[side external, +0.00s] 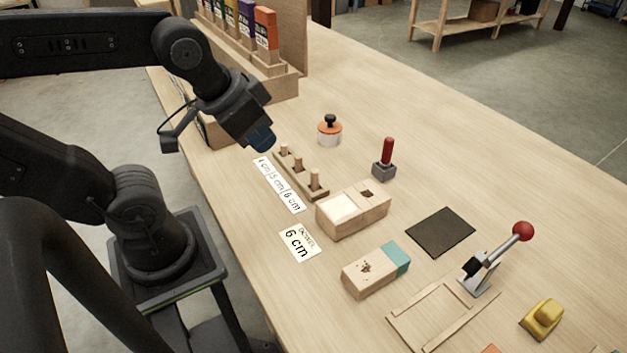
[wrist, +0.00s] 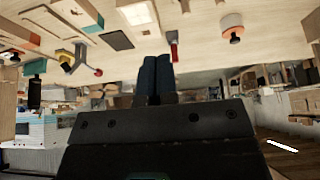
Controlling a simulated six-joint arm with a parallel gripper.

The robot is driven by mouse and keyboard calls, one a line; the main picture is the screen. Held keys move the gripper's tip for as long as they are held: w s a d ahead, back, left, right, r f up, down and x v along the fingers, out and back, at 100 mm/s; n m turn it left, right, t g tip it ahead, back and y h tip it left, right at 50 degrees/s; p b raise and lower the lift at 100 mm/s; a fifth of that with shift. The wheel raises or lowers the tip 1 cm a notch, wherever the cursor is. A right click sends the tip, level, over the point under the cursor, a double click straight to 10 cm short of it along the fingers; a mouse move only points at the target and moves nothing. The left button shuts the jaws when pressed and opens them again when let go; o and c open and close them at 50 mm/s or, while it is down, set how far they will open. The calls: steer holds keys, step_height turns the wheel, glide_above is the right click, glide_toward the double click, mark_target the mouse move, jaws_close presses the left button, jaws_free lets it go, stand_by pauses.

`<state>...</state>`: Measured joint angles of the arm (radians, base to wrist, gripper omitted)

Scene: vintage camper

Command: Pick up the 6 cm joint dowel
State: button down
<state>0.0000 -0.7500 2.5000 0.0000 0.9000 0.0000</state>
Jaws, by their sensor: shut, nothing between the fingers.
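In the side external view, a pale wooden rack (side external: 323,196) holds three upright dowels in a row. The 6 cm dowel (side external: 315,182) stands at the rack's near right end, by the "6 cm" part of a printed strip (side external: 279,186). The two other dowels, one in the middle (side external: 298,165) and one at the far end (side external: 284,150), stand behind it. My gripper (side external: 264,142) is at the far left end of the rack, apart from the 6 cm dowel. Its dark fingers also show in the wrist view (wrist: 158,72), pressed together and empty. I cannot make out the dowel there.
An orange-lidded jar (side external: 330,130) and a red-handled tool (side external: 386,158) stand behind. A "6 cm" card (side external: 299,243) lies in front. Colourful boxes (side external: 266,32) stand at the back left.

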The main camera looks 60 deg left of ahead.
steer(key=c, duration=1)
jaws_free()
steer(key=shift+o, duration=0.2)
steer(key=n+g+y, duration=0.1)
steer(key=n+g, duration=0.4)
steer(key=n, duration=1.1)
glide_above(315, 171)
step_height(315, 171, down, 3)
steer(key=f, duration=0.8)
steer(key=shift+w, duration=0.2)
steer(key=shift+s+a+f, duration=0.1)
steer(key=shift+s+f, duration=0.05)
steer(key=shift+f, duration=2.65)
